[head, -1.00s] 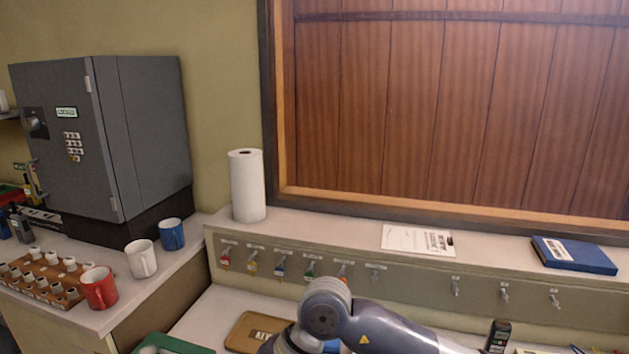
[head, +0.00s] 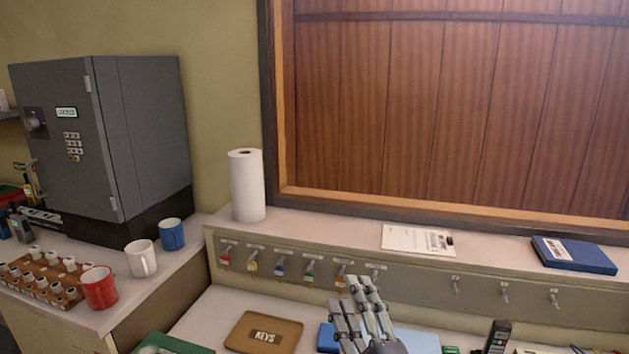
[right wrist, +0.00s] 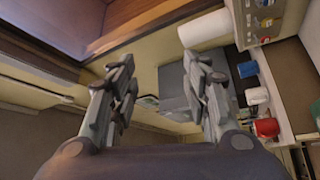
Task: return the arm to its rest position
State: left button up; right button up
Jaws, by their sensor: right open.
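My right gripper (head: 366,302) shows at the bottom centre of the head view, its fingers pointing up in front of the key hook panel (head: 420,290). It is open and holds nothing. In the right wrist view its two fingers (right wrist: 160,95) stand apart with an empty gap between them. The rest of my right arm is mostly below the head view's edge. My left gripper is in neither view.
A tan KEYS tray (head: 290,335) lies on the desk left of the gripper. Key hooks with coloured tags line the panel. A paper towel roll (head: 247,186), clipboard (head: 418,239) and blue binder (head: 574,255) rest on the ledge. Mugs (head: 141,258) and a grey safe (head: 100,140) stand left.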

jog(key=s+d+f+m+g+h, duration=0.2)
jog(key=s+d+f+m+g, duration=0.15)
jog(key=f, duration=0.35)
jog(key=s+d+f+m+g+h, duration=0.2)
jog(key=s+d+f+m+g, duration=0.15)
jog(key=f, duration=0.35)
jog(key=s+d+f+m+g+h, duration=0.2)
jog(key=d+f+m, duration=0.15)
jog(key=f, duration=0.45)
jog(key=s+d+f+m+g, duration=0.2)
jog(key=s+f+g, duration=0.25)
jog(key=s, duration=0.45)
jog(key=s+d+f+m+g, duration=0.25)
jog(key=s+f, duration=0.25)
jog(key=s, duration=0.3)
notch_tip(320, 180, down, 30)
jog(key=s+g+b, duration=0.2)
jog(key=s+b, duration=0.1)
jog(key=b, duration=0.1)
jog(key=s+d+f+g+b, duration=0.1)
jog(key=s+d+f+b, duration=0.1)
jog(key=s+f, duration=1.4)
notch_tip(320, 180, down, 3)
jog(key=shift+s+r+n+b, duration=0.1)
jog(key=shift+s+n+b, duration=0.2)
jog(key=shift+n, duration=0.1)
